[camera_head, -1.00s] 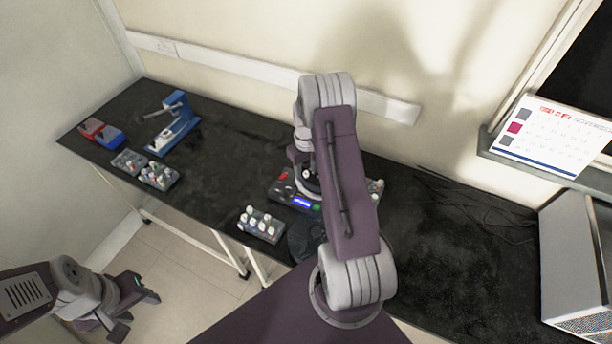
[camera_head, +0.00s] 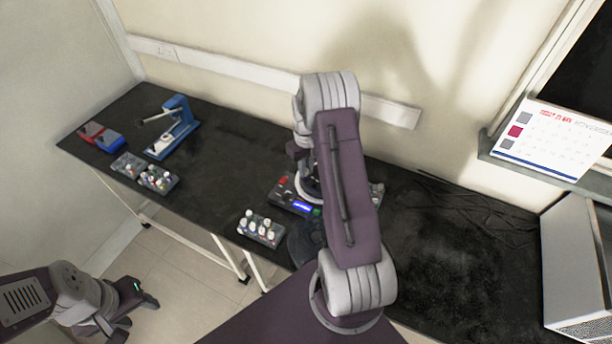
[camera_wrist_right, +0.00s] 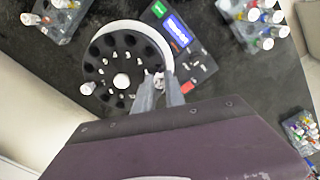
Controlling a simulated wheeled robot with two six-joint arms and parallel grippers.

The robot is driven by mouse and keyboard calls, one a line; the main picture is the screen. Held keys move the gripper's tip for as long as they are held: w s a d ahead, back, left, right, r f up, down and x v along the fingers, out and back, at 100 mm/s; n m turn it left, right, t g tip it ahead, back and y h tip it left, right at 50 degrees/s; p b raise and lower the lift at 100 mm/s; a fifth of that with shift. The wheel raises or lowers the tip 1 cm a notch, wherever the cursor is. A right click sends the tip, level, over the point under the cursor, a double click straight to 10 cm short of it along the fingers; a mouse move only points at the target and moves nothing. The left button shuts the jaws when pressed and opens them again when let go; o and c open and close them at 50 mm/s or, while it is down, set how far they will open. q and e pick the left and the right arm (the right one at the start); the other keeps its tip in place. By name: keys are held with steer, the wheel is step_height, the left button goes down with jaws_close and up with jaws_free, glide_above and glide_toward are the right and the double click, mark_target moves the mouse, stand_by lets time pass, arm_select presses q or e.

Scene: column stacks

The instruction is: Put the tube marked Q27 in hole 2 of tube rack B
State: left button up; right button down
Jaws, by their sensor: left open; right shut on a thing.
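My right gripper (camera_wrist_right: 160,92) is shut on a small tube (camera_wrist_right: 158,78), seen in the right wrist view. The tube is at the right edge of a black round rotor with numbered holes (camera_wrist_right: 122,58); I cannot tell whether it is in a hole. Its marking is not readable. In the head view my right arm hides this gripper. My left gripper (camera_head: 138,302) is open and empty, low at the left, off the bench. Tube racks (camera_head: 262,230) (camera_head: 160,178) (camera_head: 128,165) hold capped tubes; I cannot read which is rack B or any Q27 mark.
The rotor's device has a lit blue display (camera_head: 302,208). A blue press-like tool (camera_head: 172,130) and red and blue boxes (camera_head: 100,136) stand at the bench's left. A grey box (camera_head: 578,262) is at the right. The bench right of my arm is mostly clear.

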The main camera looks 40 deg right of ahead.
step_height(320, 180, up, 7)
steer(key=shift+f, duration=0.1)
steer(key=s+d+f+m+b, duration=0.1)
steer(key=s+d+f+m, duration=0.2)
steer(key=s+d+f, duration=0.2)
steer(key=s+d+f+m+b, duration=0.1)
steer(key=s+d+f+m, duration=0.2)
steer(key=s+d+f, duration=0.3)
steer(key=s+d, duration=0.3)
steer(key=d, duration=0.2)
steer(key=shift+s+b, duration=0.35)
steer(key=shift+d, duration=0.1)
stand_by(0.6)
steer(key=shift+f, duration=0.6)
stand_by(0.7)
steer(key=shift+f+b, duration=0.6)
steer(key=shift+f, duration=0.3)
steer(key=shift+f, duration=0.1)
